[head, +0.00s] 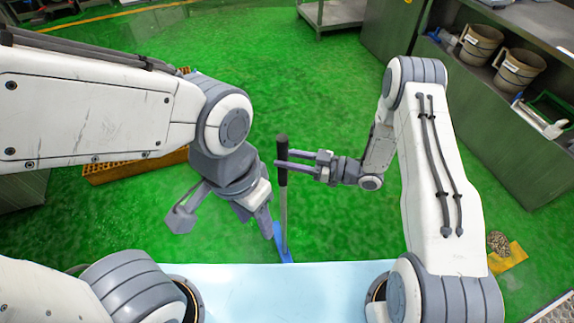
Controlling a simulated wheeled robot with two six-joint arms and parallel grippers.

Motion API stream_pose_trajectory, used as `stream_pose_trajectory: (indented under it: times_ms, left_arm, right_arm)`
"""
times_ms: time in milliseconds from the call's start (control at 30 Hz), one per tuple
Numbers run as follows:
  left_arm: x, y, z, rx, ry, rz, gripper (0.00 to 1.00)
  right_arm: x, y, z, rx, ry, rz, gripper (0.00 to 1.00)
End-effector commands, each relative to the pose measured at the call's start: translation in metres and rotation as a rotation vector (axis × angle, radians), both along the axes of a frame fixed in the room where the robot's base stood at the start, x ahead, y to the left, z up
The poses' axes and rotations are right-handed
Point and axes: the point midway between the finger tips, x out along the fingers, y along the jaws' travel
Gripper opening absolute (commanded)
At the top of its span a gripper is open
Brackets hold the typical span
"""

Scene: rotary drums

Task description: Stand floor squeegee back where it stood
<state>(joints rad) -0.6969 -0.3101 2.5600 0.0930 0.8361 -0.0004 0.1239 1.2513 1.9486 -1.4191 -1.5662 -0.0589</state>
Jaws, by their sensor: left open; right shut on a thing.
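The floor squeegee (284,210) stands about upright on the green floor, with a black grip on top, a grey pole and a blue head at the bottom. My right gripper (284,168) is shut on the black grip, coming from the right. My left gripper (223,220) is open and empty, to the left of the pole and lower in the picture. One of its fingers is close to the pole; I cannot tell whether they touch. Part of the blue head is hidden behind my pale blue front edge.
An orange-yellow grating (125,167) lies at left behind my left arm. A steel counter (500,120) with beige buckets (519,70) stands at right. A yellow mat (510,258) with a brown pile (498,243) lies at lower right. Green floor behind the squeegee is clear.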

Motion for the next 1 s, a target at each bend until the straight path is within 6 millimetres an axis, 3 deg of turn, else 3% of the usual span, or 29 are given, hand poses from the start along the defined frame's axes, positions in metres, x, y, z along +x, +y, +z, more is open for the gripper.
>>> stream_pose_trajectory:
  times_ms: [300, 700, 733, 800, 1000]
  left_arm:
    - [0.0, 0.0, 0.005, 0.0, 0.0, 0.0, 0.5]
    - [0.0, 0.0, 0.0, 0.0, 0.0, 0.0, 0.5]
    - [0.0, 0.0, 0.001, 0.0, 0.0, 0.0, 0.5]
    - [0.0, 0.0, 0.002, 0.0, 0.0, 0.0, 0.5]
    - [0.0, 0.0, 0.002, 0.0, 0.0, 0.0, 0.5]
  right_arm:
    - [0.0, 0.0, -0.036, 0.004, 0.0, 0.0, 0.0]
    - [0.0, 0.0, -0.042, 0.004, -0.001, 0.0, 0.0]
    - [0.0, 0.0, -0.042, 0.001, 0.002, 0.0, 0.47]
    - [0.0, 0.0, -0.042, 0.001, 0.002, 0.0, 0.69]
    - [0.0, 0.0, -0.042, 0.001, 0.002, 0.0, 0.69]
